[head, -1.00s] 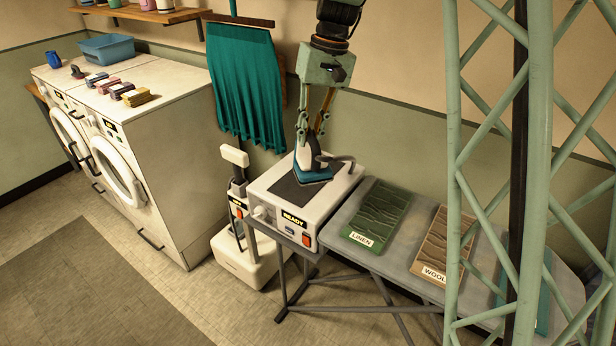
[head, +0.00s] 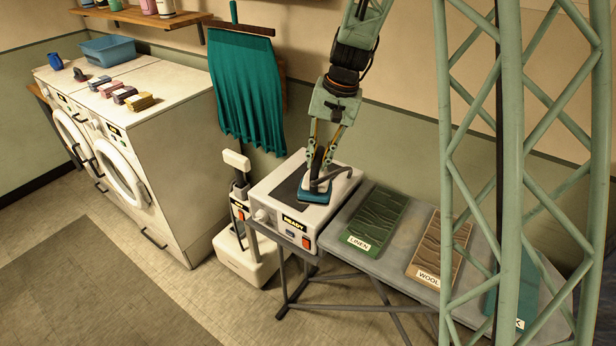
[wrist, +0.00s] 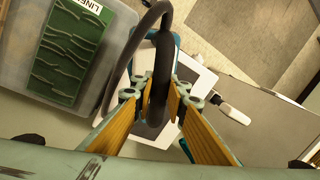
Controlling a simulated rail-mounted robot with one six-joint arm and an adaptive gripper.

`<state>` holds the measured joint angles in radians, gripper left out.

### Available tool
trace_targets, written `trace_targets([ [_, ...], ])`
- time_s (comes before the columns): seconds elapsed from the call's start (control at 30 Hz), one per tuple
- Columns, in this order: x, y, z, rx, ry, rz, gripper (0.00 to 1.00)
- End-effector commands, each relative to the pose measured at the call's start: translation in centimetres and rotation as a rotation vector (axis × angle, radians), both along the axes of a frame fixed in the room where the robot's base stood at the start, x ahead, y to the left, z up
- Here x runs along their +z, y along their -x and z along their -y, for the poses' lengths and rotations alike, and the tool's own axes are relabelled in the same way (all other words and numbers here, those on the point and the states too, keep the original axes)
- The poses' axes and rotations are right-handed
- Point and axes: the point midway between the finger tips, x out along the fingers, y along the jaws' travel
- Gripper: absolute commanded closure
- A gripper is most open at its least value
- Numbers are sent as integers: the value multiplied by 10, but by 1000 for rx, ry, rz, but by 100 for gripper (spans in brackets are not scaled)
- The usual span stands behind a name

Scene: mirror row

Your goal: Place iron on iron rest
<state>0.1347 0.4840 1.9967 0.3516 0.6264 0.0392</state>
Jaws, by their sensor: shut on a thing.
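My gripper (head: 325,150) is shut on the iron (head: 318,193), which has a teal sole and a dark handle with a grey cord. The iron is upright at the right part of the white station's top, over the right edge of the dark iron rest (head: 289,189). I cannot tell whether its sole touches the surface. In the wrist view, the gripper fingers (wrist: 160,92) close around the dark handle, and the cord (wrist: 122,50) arcs beside it. Most of the iron's sole is hidden there.
The white station (head: 280,223) shows a READY label. To its right lie the green LINEN panel (head: 374,217), the brown WOOL panel (head: 436,247) and a teal panel (head: 530,290) on the ironing board (head: 385,268). A teal cloth (head: 245,95) hangs behind. Washing machines stand at left.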

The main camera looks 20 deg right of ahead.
Motion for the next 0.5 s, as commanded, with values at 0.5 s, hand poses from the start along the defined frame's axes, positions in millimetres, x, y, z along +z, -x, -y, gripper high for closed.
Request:
trace_targets([
  [0.5,-29,22,30,-334,9,-7,100],
])
